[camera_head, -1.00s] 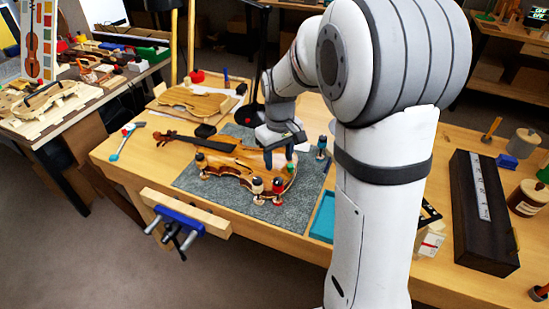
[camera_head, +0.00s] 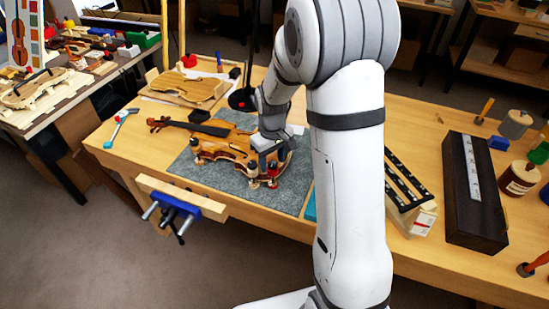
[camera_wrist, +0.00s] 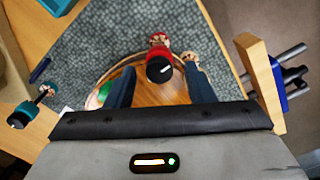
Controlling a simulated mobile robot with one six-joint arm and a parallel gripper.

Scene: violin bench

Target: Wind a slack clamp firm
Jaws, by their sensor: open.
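The violin (camera_head: 225,142) lies on a grey mat (camera_head: 210,177), with spool clamps around its body edge. My gripper (camera_head: 270,166) is over the violin's right end in the head view, pointing down. In the wrist view my gripper (camera_wrist: 158,78) is open, its two blue fingers apart. A red clamp with a black knob (camera_wrist: 159,69) shows between them, with no finger seen touching it. A cream clamp (camera_wrist: 189,60) stands right beside it. A teal clamp (camera_wrist: 35,106) is at the left. Which clamp is slack I cannot tell.
A vise (camera_head: 178,208) sits on the bench's front edge. A violin plate (camera_head: 190,88) lies behind the violin, and a black stand (camera_head: 241,98) is near it. A hammer (camera_head: 121,122) lies left. A dark case (camera_head: 473,190) and jars are at right.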

